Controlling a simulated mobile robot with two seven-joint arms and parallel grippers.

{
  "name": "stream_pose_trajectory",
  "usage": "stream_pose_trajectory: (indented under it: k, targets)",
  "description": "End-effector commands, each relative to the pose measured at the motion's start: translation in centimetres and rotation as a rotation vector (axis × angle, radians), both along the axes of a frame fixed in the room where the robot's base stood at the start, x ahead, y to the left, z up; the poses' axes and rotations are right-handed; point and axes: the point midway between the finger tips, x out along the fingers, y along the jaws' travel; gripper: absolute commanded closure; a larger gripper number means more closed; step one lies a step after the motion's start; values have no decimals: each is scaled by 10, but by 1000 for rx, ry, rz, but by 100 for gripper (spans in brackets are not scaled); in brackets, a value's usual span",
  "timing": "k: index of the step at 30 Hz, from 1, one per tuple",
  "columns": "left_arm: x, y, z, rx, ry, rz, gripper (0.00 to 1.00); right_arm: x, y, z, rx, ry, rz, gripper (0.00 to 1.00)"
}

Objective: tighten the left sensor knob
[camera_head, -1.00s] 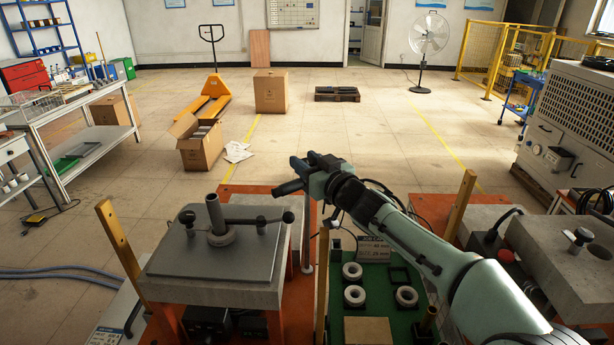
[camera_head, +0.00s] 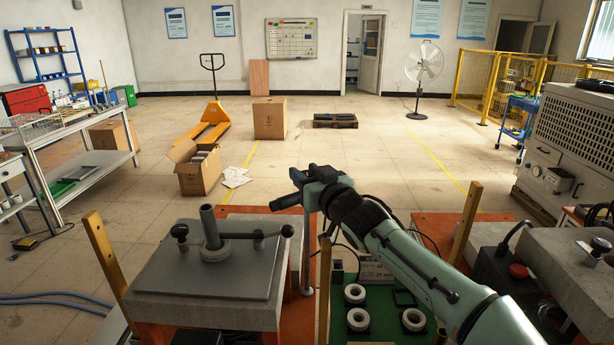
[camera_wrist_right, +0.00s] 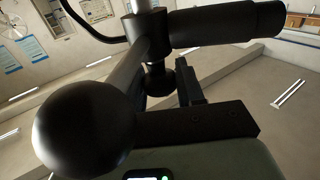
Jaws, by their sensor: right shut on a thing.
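My right gripper (camera_head: 300,190) shows in the head view to the right of and above the left heater's dark top plate (camera_head: 185,283) in the picture. It is shut on a dark part with a thick black cylinder (camera_head: 285,202); which part is unclear. The left heater carries a short upright post (camera_head: 210,228) and black ball knobs, one at left (camera_head: 180,232) and one at the right end of a lever (camera_head: 287,231). In the right wrist view a large black ball (camera_wrist_right: 85,130) sits close to the lens, with a rod and a black cylinder (camera_wrist_right: 225,25) behind it. My left gripper is not in view.
A green mat (camera_head: 380,310) with several grey rings lies right of the left heater. A second heater block (camera_head: 575,270) with a red button (camera_head: 518,271) stands at the right. Wooden posts (camera_head: 108,255) rise at the station edges.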

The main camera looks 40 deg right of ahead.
Motion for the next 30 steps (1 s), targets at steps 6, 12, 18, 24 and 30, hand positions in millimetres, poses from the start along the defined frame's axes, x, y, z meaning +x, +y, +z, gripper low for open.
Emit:
stream_pose_trajectory:
  k: [6, 12, 18, 24, 30]
  targets:
    - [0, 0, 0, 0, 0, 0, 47, 0, 0, 0, -1, 0, 0, 40]
    - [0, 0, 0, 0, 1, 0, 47, 0, 0, 0, 0, -1, 0, 40]
    - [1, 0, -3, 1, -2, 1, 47, -11, 2, 1, -1, -3, 0, 40]
    - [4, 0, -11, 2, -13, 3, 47, -49, 9, 0, 0, -3, 0, 40]
    - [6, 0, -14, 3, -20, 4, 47, -93, 17, 1, 0, -4, 0, 40]
